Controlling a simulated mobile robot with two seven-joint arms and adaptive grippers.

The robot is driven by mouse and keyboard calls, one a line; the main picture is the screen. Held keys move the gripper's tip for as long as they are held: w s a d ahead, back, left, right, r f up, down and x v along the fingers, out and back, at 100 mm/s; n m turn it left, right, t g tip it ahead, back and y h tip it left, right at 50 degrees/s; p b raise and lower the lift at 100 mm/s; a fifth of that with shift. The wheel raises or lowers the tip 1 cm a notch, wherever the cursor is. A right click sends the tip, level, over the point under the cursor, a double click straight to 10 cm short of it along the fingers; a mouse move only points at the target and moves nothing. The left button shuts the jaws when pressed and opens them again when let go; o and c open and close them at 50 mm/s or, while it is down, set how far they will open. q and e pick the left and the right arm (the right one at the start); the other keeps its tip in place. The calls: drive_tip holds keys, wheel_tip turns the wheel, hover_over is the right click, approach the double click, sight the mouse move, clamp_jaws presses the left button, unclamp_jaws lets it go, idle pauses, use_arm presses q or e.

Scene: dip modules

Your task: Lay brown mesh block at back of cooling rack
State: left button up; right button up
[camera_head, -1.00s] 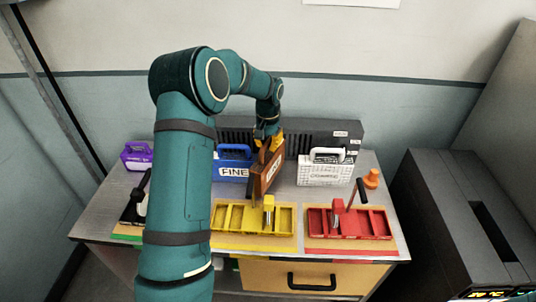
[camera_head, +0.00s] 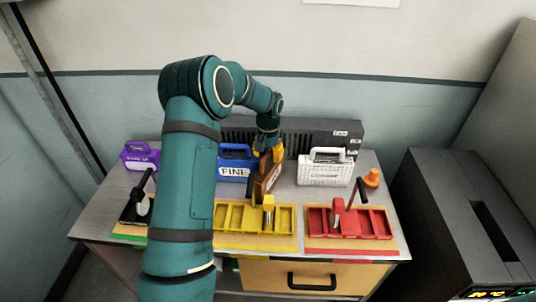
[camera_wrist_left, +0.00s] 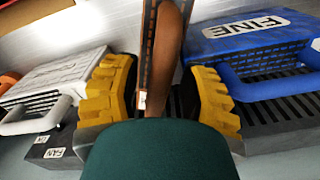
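The brown mesh block (camera_head: 268,182) is an orange-brown case with a pale label, in front of the dark slatted unit (camera_head: 318,132) at the back of the bench, which looks like the cooling rack. My left gripper (camera_head: 268,150), with yellow fingers, is around the block's handle from above and appears shut on it. In the left wrist view the brown handle (camera_wrist_left: 168,45) runs between the yellow fingers; the palm hides part of it. I cannot tell whether the block touches the bench. My right gripper is not in view.
The blue FINE block (camera_head: 234,163) stands left of the brown block, the white block (camera_head: 325,168) right. A purple case (camera_head: 139,157) is at far left. Yellow (camera_head: 232,219) and red (camera_head: 375,224) trays lie in front. An orange knob-like piece (camera_head: 372,178) is at right.

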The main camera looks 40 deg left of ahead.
use_arm(q)
wheel_tip(320, 180, up, 12)
drive_tip(key=shift+r+p, duration=0.25)
drive_tip(key=shift+p, duration=0.1)
idle(0.4)
drive_tip(key=shift+f, duration=0.1)
idle(0.4)
